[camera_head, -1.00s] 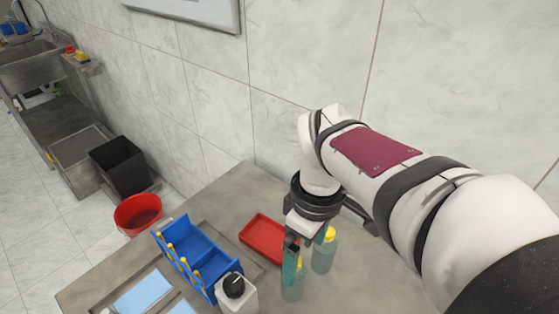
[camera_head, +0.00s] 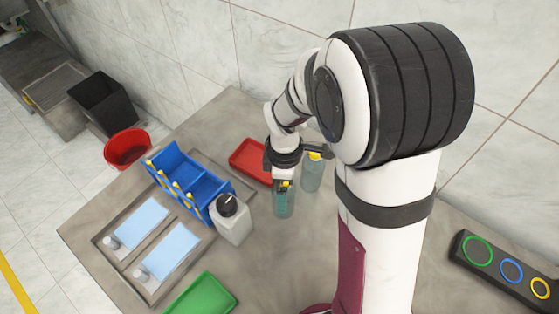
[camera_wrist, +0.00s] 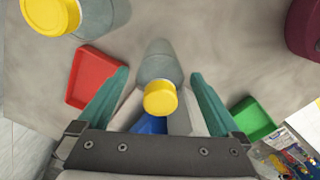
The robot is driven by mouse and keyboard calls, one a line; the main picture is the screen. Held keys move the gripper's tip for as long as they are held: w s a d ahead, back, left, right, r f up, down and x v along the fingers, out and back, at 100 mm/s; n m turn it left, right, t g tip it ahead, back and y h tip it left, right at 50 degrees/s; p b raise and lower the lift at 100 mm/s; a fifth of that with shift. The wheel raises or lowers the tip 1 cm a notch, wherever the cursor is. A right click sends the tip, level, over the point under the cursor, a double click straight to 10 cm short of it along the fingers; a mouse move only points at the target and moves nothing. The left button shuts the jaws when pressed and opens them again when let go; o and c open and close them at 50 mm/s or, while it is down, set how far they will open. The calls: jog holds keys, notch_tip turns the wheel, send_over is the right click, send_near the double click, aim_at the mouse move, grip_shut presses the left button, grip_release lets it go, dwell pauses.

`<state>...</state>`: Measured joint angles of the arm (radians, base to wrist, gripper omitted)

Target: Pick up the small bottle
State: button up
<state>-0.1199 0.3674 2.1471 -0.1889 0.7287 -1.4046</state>
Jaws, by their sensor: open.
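Two translucent teal bottles with yellow caps stand on the grey table. The nearer bottle (camera_head: 283,204) is under my gripper (camera_head: 284,186) in the head view. In the wrist view this bottle (camera_wrist: 161,63) looks the smaller of the two, and its yellow cap lies between the teal fingers of my gripper (camera_wrist: 163,92). The fingers are apart, with a visible gap on both sides of the cap. The other bottle (camera_head: 312,174) stands just behind to the right, partly hidden by my arm. In the wrist view its cap (camera_wrist: 50,13) is at the top left, outside the fingers.
A red tray (camera_head: 249,161) lies behind the bottles. A white bottle with a black cap (camera_head: 232,222) and a blue divided bin (camera_head: 190,184) stand left. A green tray (camera_head: 201,297) is in front. A button panel (camera_head: 508,272) is at the right. The table between is mostly clear.

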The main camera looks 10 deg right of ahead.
grip_shut()
dwell(0.5)
jog(key=shift+r, duration=0.1)
